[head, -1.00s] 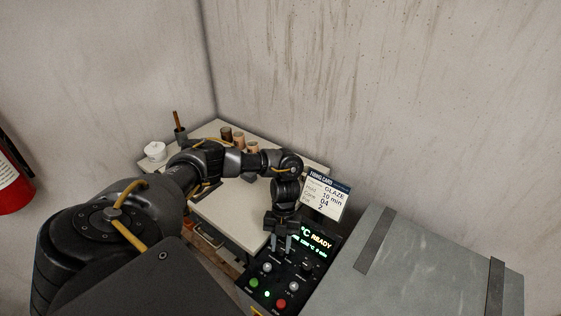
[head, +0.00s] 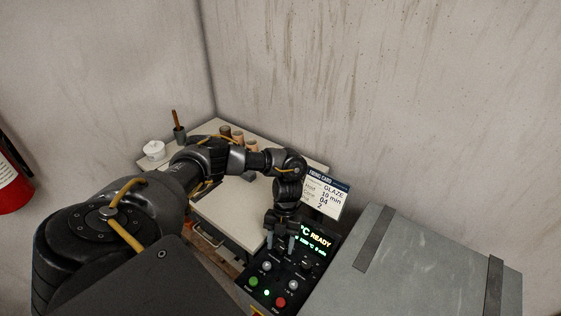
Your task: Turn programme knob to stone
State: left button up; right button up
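The kiln control panel (head: 283,276) is dark, with a lit display (head: 313,240) reading "READY". Knobs sit below the display: one at the left (head: 267,266), one at the right (head: 302,269) and one lower (head: 290,285). I cannot tell which is the programme knob, and their labels are too small to read. My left gripper (head: 280,244) points down over the panel's upper left part, its two fingers apart with a gap between them. Whether it touches a knob cannot be told. My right gripper is not in view.
The grey kiln lid (head: 420,270) lies to the right. A green button (head: 254,282) and a red button (head: 281,302) are at the panel's front. A pale table (head: 226,213) with pots is behind my arm.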

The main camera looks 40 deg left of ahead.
pick_arm(q)
jog(key=v, duration=1)
jog(key=shift+w+r, duration=0.15)
jog(key=shift+r, duration=0.25)
